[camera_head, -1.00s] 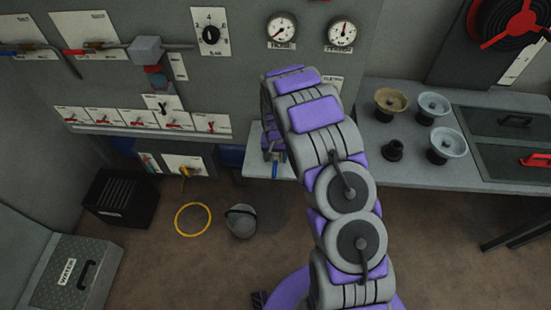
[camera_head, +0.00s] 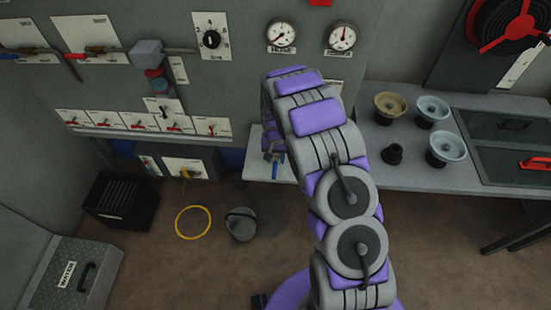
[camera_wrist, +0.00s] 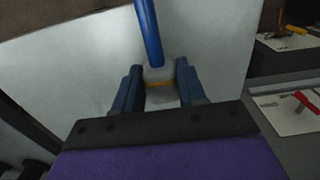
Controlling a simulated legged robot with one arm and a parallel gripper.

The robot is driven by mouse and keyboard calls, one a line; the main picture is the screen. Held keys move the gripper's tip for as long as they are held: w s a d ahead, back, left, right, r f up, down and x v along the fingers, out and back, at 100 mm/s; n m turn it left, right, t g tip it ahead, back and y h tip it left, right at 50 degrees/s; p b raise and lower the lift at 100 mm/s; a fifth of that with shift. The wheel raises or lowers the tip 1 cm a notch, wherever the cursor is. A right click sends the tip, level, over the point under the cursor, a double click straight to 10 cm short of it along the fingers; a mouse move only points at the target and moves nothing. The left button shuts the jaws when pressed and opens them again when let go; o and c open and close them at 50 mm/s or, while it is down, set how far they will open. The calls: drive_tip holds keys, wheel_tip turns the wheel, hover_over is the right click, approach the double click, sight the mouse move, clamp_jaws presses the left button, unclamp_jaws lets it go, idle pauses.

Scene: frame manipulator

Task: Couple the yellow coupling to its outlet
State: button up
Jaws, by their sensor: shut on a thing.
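In the wrist view my gripper (camera_wrist: 158,86) is shut on a pale grey fitting with a thin yellow band (camera_wrist: 159,84), which I take for the yellow coupling. A blue rod or hose (camera_wrist: 148,30) rises from it. The fitting's lower part is partly hidden between the fingers. In the head view my gripper (camera_head: 271,152) is small and partly hidden by my arm, in front of the bench's left end, with a blue piece (camera_head: 274,171) below it. A yellow part (camera_head: 184,174) shows at a low white plate on the wall. I cannot tell which outlet matches.
A yellow ring (camera_head: 193,222), a grey bucket (camera_head: 241,223) and a black crate (camera_head: 121,200) stand on the floor. The bench (camera_head: 420,178) at right holds several funnel-like pieces. A red-levered plate (camera_wrist: 291,113) is at right in the wrist view.

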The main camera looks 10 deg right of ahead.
drive_tip(key=shift+r, duration=0.75)
drive_tip(key=shift+s+r+p, duration=0.15)
drive_tip(key=shift+r+p, duration=0.15)
drive_tip(key=s+d+r+p, duration=0.1)
drive_tip(key=s+d+p, duration=0.1)
drive_tip(key=s, duration=1.3)
drive_tip(key=shift+s+p, duration=0.3)
drive_tip(key=shift+s, duration=0.05)
drive_tip(key=shift+r, duration=0.1)
drive_tip(key=w+a+r+n, duration=0.1)
drive_tip(key=w+r, duration=0.4)
drive_tip(key=r, duration=0.4)
drive_tip(key=w+a+r+n, duration=0.1)
drive_tip(key=w+r+n, duration=0.1)
drive_tip(key=w+r, duration=0.3)
wheel_tip(320, 180, up, 4)
drive_tip(key=shift+f+n, duration=0.1)
drive_tip(key=shift+n, duration=0.2)
drive_tip(key=shift+w, duration=0.1)
